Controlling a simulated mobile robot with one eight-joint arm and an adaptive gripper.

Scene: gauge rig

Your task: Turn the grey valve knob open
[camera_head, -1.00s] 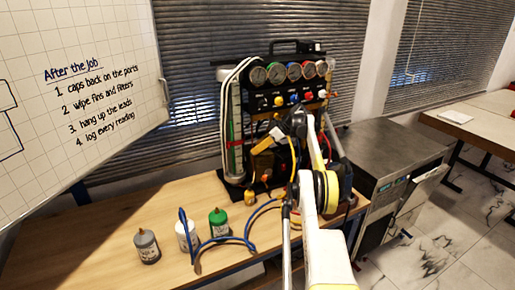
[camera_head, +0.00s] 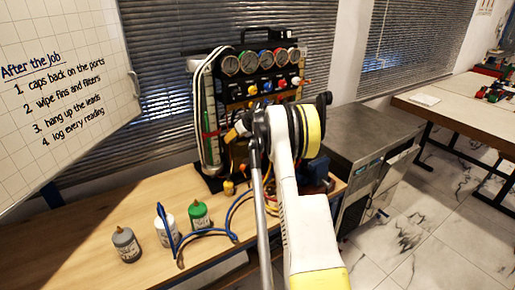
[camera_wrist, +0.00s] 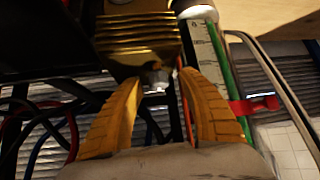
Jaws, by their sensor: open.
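The gauge rig (camera_head: 262,92) stands on the wooden bench, with a row of round gauges above coloured knobs. In the wrist view a small grey piece (camera_wrist: 157,77), probably the grey valve knob, sits under a ribbed brass block (camera_wrist: 138,35). My gripper (camera_wrist: 161,84) is open, with one yellow finger on each side of this piece in the picture. Contact cannot be told. In the head view my gripper (camera_head: 236,132) is at the rig's lower left front, and I cannot pick out the grey knob there; my arm covers part of the rig.
A clear tube with a red band (camera_head: 208,125) stands on the rig's left. Blue hoses (camera_head: 205,233) and dark, white and green bottles (camera_head: 126,244) lie or stand on the bench (camera_head: 85,225). A grey metal cabinet (camera_head: 372,140) is to the right. Loose hoses (camera_wrist: 45,115) hang near my gripper in the wrist view.

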